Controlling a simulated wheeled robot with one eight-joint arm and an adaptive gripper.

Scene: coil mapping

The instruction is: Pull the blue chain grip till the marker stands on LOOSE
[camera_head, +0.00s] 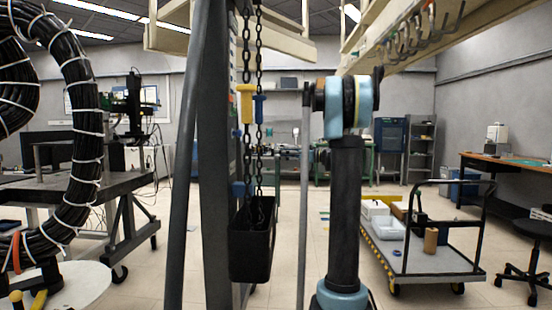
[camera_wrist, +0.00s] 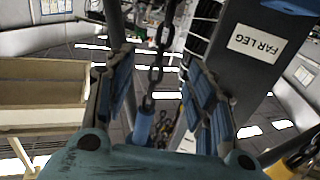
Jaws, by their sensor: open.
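The blue chain grip (camera_head: 259,109) hangs on the right-hand chain in the head view, just right of the yellow grip (camera_head: 246,102). In the wrist view the blue grip (camera_wrist: 143,127) shows low in the picture, near my palm, with dark chain (camera_wrist: 155,76) running up from it between my fingers. My gripper (camera_wrist: 160,75) is open, with one blue-padded finger on either side of the chain. I cannot tell whether either pad touches it. A yellow piece (camera_wrist: 302,155) shows at the lower right. No marker or LOOSE label is readable in either view.
Both chains hang down to a black bin (camera_head: 251,242) beside the grey post (camera_head: 212,160). An upside-down FAR LEG label (camera_wrist: 257,43) is on a grey leg close by in the wrist view. A trolley (camera_head: 432,258) stands right, a thick cable coil (camera_head: 85,130) left.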

